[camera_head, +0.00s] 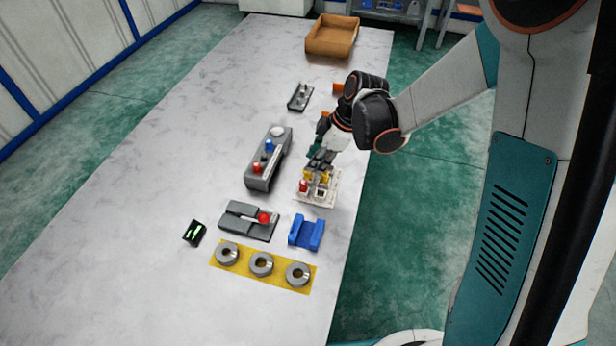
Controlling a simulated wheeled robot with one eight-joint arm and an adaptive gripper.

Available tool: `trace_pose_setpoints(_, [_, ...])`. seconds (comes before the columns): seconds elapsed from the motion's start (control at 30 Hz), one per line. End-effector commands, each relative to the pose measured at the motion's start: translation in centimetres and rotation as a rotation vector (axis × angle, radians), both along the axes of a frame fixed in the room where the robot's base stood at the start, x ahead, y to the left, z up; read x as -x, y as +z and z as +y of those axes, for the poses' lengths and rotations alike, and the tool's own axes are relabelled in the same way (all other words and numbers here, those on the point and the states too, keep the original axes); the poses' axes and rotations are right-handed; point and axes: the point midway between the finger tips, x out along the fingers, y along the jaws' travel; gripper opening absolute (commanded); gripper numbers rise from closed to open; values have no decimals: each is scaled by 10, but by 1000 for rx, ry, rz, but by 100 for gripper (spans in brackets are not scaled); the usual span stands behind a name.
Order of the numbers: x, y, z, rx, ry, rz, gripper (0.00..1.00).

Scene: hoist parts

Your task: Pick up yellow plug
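A white holder (331,200) stands near the right edge of the table, with small plugs on it. Yellow plug parts show at its back left (308,175) and back right (324,176), close under my gripper (318,168). A red plug (303,186) stands at the holder's left side. My gripper points down over the back of the holder and hides part of it. The fingers are small and dark here, so I cannot tell whether they are open or shut, or whether they touch yellow.
A grey box with red and blue knobs (261,180) stands just left of the holder. A grey block with a red knob (237,222), a blue cradle (306,233) and rings on a yellow mat (236,267) lie in front. A brown bin (331,38) stands at the back. The left table side is clear.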

Motion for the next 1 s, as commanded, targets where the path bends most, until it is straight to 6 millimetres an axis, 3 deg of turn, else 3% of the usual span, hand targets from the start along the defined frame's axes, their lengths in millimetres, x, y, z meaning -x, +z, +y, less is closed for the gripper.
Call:
trace_pose_setpoints(0.3, [-4, -39, 20, 0, 1, 0, 27])
trace_pose_setpoints(0.53, [-4, -38, 21, 0, 0, 0, 27])
trace_pose_setpoints(0.63, [-4, -38, 21, 0, 0, 0, 5])
trace_pose_setpoints(1.0, [-4, -38, 21, 0, 0, 0, 4])
